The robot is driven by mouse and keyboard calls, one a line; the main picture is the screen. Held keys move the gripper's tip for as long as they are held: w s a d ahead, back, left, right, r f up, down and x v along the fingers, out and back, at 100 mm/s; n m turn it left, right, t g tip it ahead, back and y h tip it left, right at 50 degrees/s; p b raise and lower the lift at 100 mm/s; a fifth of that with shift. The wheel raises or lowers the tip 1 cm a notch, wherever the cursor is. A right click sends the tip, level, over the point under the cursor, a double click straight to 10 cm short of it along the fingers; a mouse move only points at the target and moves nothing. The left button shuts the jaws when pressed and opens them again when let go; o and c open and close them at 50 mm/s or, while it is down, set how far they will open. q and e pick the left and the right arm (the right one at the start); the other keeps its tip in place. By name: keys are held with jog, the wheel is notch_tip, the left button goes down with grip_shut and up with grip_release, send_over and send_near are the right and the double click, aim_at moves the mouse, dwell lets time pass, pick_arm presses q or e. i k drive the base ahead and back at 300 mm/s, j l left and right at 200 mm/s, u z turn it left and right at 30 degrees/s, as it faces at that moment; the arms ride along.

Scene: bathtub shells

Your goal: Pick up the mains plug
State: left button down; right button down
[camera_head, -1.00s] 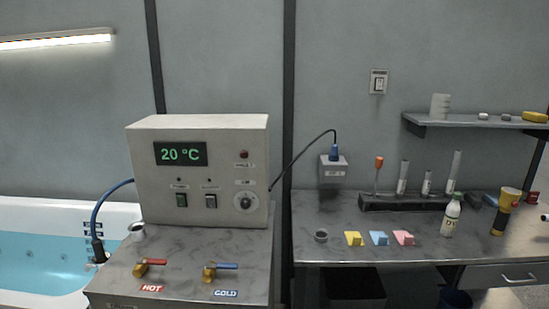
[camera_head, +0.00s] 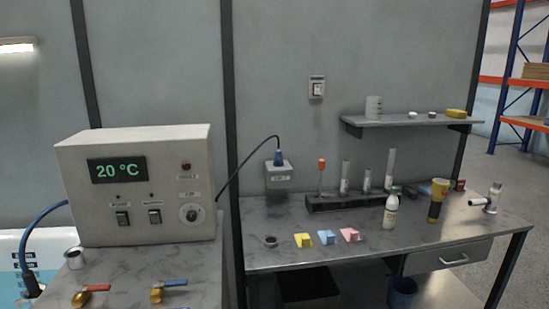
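Neither of my grippers shows in the head view.
The metal workbench (camera_head: 345,257) holds a tube rack (camera_head: 345,203), yellow, blue and pink blocks, a white bottle (camera_head: 391,209) and a yellow-black torch (camera_head: 438,201). A shelf (camera_head: 412,121) hangs above. Tap handles (camera_head: 92,292) are at front left. Floor is open at right.

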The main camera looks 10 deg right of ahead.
aim_at(278, 157)
jog(key=i+l+z, duration=0.2)
jog(key=i+l, duration=0.35)
jog(key=i+l+z, duration=0.15)
jog(key=i+l, duration=0.3)
jog(key=i, duration=0.15)
